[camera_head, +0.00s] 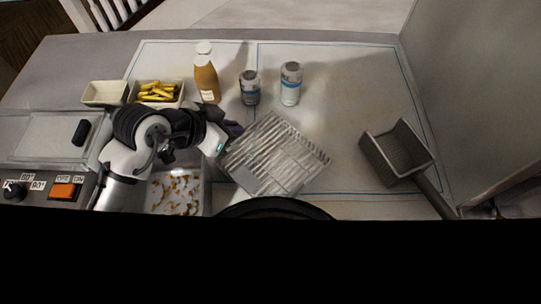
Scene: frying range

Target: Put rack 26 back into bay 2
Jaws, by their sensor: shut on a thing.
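A silver wire rack (275,152) lies tilted across the middle of the view, right of my arm. No number on it can be read. My gripper (232,130) is at the rack's upper left edge and shut on it; the fingers are dark and partly hidden by my wrist. An open bay with crumbs in it (175,196) shows below my arm, to the left of the rack. A covered bay (48,137) is at the far left. No bay number can be read.
A wire fry basket (396,150) with a long handle stands on the right. Behind are a brown sauce bottle (206,82), two shakers (250,88) (291,84), a tray of fries (158,92) and an empty tray (105,93). The counter between rack and basket is clear.

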